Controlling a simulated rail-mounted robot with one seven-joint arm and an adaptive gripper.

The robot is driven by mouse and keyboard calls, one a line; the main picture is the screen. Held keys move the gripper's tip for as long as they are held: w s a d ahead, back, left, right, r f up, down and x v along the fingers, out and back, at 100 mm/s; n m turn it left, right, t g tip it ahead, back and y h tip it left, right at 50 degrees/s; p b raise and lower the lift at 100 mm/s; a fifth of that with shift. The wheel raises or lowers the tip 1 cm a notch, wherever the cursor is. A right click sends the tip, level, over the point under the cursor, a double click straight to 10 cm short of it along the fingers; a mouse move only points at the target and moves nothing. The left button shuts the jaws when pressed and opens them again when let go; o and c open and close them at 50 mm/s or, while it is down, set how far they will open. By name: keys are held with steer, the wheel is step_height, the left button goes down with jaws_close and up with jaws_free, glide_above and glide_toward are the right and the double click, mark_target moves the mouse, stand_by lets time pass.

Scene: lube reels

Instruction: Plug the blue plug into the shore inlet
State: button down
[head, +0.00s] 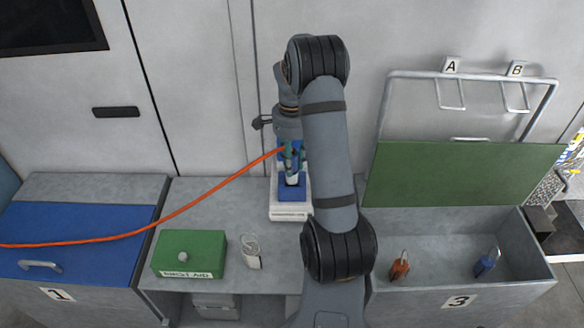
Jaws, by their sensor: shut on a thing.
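My gripper (291,160) points down over the middle of the bench, with its teal fingertips close together. It is shut on the blue plug (283,152), which is mostly hidden by the fingers. An orange cable (215,192) runs from the plug to the left edge. Just below the fingers, a blue fitting (292,193) on a white labelled box (289,214) looks like the shore inlet. A small whitish part shows between fingers and fitting. I cannot tell whether the plug touches the inlet or sits in it.
A green first aid box (190,250) and a small pale padlock-like item (250,250) stand left of the inlet. Blue-lidded bin 1 (75,225) is shut. Bin 3 (460,300) is open, holding a red padlock (399,268) and a blue padlock (486,264).

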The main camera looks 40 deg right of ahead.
steer(key=shift+w+d+f, duration=0.15)
steer(key=shift+d, duration=0.05)
step_height(320, 180, down, 3)
steer(key=shift+p, duration=0.65)
steer(key=shift+f, duration=0.5)
steer(key=shift+f, duration=0.1)
steer(key=shift+f+b, duration=0.15)
steer(key=shift+b, duration=0.15)
steer(key=c, duration=1.4)
jaws_free()
step_height(320, 180, up, 13)
steer(key=shift+f, duration=0.2)
